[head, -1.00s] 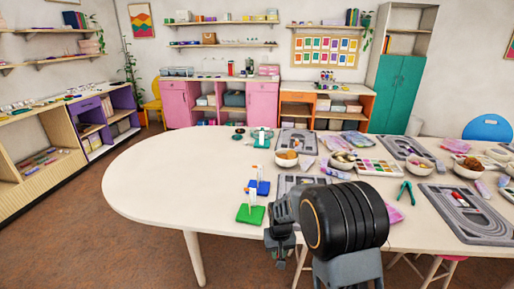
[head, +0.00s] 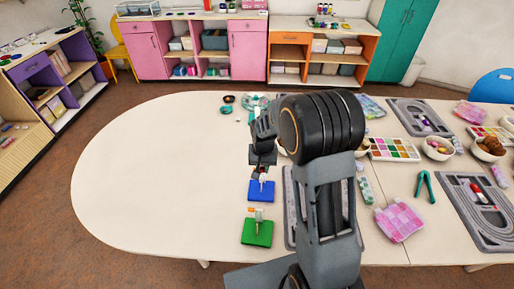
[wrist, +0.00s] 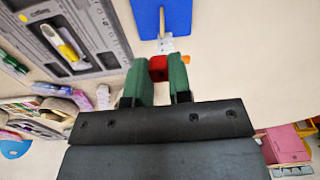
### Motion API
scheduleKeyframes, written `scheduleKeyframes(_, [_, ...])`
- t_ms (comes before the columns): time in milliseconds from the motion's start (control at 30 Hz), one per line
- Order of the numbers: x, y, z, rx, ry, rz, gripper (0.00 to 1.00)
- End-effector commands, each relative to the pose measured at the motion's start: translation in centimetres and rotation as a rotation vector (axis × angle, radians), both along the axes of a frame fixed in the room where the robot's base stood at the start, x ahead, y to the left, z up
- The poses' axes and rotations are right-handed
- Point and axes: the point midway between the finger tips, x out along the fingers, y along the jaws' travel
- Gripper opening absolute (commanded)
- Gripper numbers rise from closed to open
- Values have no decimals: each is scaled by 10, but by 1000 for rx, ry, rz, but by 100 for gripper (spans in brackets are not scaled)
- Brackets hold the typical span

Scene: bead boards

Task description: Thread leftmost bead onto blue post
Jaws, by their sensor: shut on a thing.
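My gripper (wrist: 160,72) is shut on a red bead (wrist: 158,67), held between its green finger pads. In the head view my gripper (head: 261,169) is just above and behind the blue base (head: 261,195). The blue base also shows at the top of the wrist view (wrist: 175,14), with a tan post (wrist: 162,22) rising from it. A whitish piece (wrist: 166,45) is at the post's near end, close to the red bead. I cannot tell whether the bead is around the post or apart from it.
A green base (head: 257,233) with its own post stands in front of the blue one, with an orange piece by it. Grey bead boards (head: 475,208), bowls and a palette (head: 393,149) lie to the right. The table's left side (head: 150,170) is clear.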

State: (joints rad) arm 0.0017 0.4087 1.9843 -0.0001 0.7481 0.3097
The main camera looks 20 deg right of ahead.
Motion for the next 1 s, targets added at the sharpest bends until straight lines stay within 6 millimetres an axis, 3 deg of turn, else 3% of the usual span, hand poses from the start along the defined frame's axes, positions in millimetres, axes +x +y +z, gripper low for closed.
scheduleKeyframes(267, [0, 1, -4, 0, 1, -6, 0])
scheduleKeyframes(800, [0, 2, -42, 0, 1, -2, 0])
scheduleKeyframes(1000, [0, 2, -48, 0, 1, -3, 0])
